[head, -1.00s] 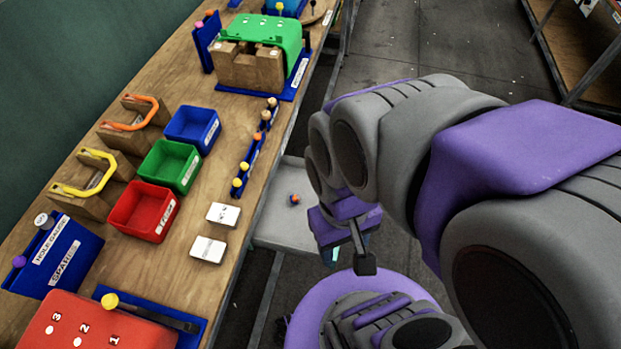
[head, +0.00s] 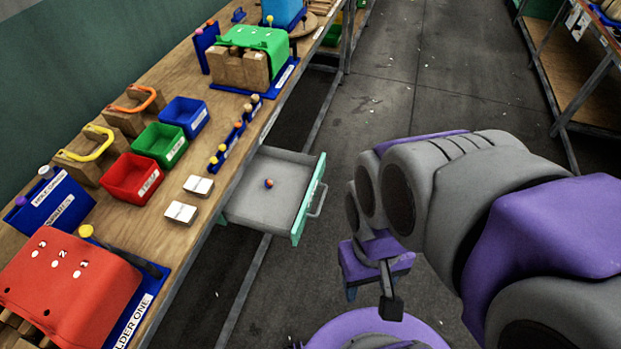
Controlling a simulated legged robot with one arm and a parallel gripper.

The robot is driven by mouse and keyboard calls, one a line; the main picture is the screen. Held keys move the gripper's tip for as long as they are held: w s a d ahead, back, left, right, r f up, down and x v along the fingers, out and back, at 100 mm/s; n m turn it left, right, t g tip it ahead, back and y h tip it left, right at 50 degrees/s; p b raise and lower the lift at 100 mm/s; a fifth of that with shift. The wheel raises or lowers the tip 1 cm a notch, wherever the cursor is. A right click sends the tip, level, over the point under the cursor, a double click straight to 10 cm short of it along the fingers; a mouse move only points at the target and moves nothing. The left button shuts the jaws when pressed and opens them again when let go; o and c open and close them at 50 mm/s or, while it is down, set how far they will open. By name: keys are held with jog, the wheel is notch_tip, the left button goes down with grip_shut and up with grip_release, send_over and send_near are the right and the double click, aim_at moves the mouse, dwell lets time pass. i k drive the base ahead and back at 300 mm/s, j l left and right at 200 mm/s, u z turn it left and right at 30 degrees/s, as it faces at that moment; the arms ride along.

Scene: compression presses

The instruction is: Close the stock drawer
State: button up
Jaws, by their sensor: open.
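The stock drawer (head: 245,199) is a grey tray pulled out from under the workbench's right edge. Its teal front panel (head: 309,200) carries a grey bar handle (head: 317,201). A small orange and dark ball (head: 269,183) lies on the drawer's floor. My gripper (head: 388,285) hangs to the right of and nearer than the drawer front, apart from it, and holds nothing that I can see. Its fingers are small and partly hidden by my own arm.
The wooden bench (head: 225,165) holds red (head: 130,178), green (head: 160,145) and blue (head: 184,115) bins, and white cards (head: 181,212). A red press (head: 66,285) stands at the near left, a green one (head: 250,50) farther back. The floor right of the drawer is clear; another bench (head: 575,75) stands far right.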

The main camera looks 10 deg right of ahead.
aim_at(282, 211)
jog(key=i+l+u, duration=0.5)
jog(key=i+l, duration=0.2)
jog(key=k+j+z, duration=0.3)
jog(key=i+l, duration=0.1)
